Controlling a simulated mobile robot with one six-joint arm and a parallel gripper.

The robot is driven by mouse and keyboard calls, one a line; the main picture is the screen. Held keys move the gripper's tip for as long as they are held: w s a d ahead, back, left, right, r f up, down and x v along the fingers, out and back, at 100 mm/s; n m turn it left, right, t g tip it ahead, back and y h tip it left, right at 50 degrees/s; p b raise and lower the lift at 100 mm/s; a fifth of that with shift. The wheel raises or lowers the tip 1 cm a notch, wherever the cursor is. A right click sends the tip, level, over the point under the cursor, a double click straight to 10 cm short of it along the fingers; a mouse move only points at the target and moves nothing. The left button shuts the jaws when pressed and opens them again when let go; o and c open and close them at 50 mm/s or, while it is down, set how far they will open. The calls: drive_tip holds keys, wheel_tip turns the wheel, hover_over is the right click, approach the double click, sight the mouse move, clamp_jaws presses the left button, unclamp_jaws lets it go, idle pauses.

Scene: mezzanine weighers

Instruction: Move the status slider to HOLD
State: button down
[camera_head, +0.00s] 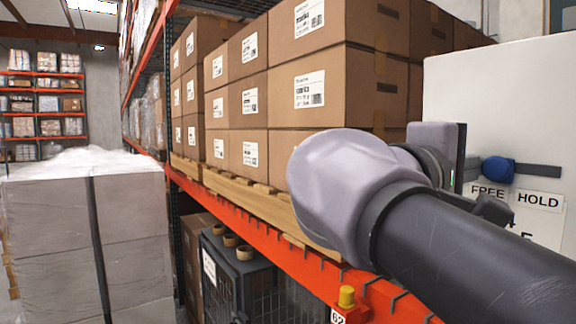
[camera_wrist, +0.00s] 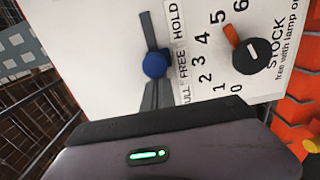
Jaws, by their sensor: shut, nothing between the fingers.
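The status slider is a blue knob (camera_head: 498,170) on a dark slot in the white panel (camera_head: 500,100) at the right of the head view. The knob sits above the FREE label (camera_head: 488,191), left of the HOLD label (camera_head: 538,201). In the wrist view the blue knob (camera_wrist: 155,65) is beside FREE, with HOLD (camera_wrist: 176,20) farther up the slot. My gripper (camera_wrist: 157,88) is shut and empty, its narrow fingers pointing at the knob from below in that view. I cannot tell whether they touch it. My arm hides part of the panel in the head view.
A black STOCK dial (camera_wrist: 250,52) with an orange pointer and a number scale is on the same panel. A wrapped pallet load (camera_head: 85,230) stands at far left.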

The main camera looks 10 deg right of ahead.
sight(498, 169)
drive_tip(key=shift+s+d+b, duration=0.3)
drive_tip(key=shift+s, duration=0.55)
drive_tip(key=shift+s+d+b, duration=0.3)
drive_tip(key=shift+s, duration=0.55)
drive_tip(key=shift+w, duration=0.1)
drive_tip(key=shift+w+a, duration=0.35)
drive_tip(key=shift+w, duration=0.35)
drive_tip(key=p+v, duration=0.4)
drive_tip(key=v, duration=0.6)
drive_tip(key=shift+d, duration=0.1)
